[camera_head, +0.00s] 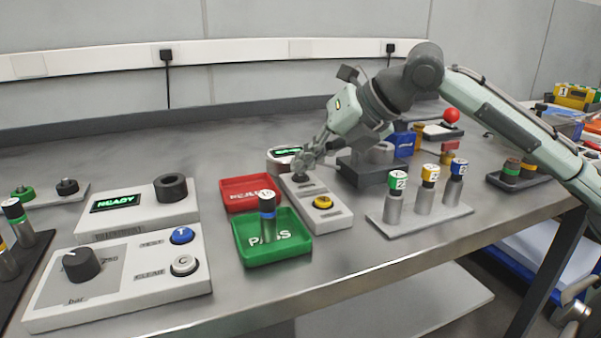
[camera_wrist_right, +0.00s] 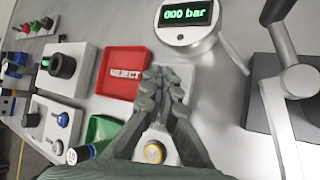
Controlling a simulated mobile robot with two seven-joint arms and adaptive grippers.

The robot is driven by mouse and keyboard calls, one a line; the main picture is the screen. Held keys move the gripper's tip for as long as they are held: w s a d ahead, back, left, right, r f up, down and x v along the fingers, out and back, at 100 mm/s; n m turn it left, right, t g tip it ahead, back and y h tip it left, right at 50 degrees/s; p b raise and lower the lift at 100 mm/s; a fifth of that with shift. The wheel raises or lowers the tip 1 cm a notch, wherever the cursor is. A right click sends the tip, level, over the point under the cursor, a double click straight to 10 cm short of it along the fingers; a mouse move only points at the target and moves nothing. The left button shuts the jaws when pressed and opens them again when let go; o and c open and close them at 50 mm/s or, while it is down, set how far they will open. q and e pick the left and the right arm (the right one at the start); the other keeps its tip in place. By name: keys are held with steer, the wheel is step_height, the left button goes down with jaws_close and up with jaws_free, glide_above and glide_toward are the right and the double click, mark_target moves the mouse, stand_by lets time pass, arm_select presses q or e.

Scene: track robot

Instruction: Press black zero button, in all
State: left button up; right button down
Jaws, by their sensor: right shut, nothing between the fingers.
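My right gripper (camera_head: 303,166) is shut and empty, reaching down over the far end of a white button box (camera_head: 330,222) with a yellow button (camera_head: 323,202). In the right wrist view the closed fingertips (camera_wrist_right: 168,78) lie over that box, beyond the yellow button (camera_wrist_right: 154,152). No black zero button shows clearly; the fingers hide that part of the box. I cannot tell whether the fingertips touch it. A round gauge (camera_wrist_right: 188,30) reading "000 bar" stands just beyond the fingers. It also shows in the head view (camera_head: 285,155), partly behind the gripper. My left gripper is not in view.
A red reject tray (camera_head: 232,202) and a green pass tray (camera_head: 262,258) holding a cylinder lie left of the box. A white control panel (camera_head: 120,300) is front left. A dark fixture (camera_head: 360,172) and a rack of labelled cylinders (camera_head: 420,222) stand to the right.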

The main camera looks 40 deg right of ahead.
mark_target(305, 176)
steer(key=shift+r+p, duration=0.5)
steer(key=shift+r, duration=0.2)
step_height(305, 176, up, 5)
steer(key=p, duration=0.5)
stand_by(0.6)
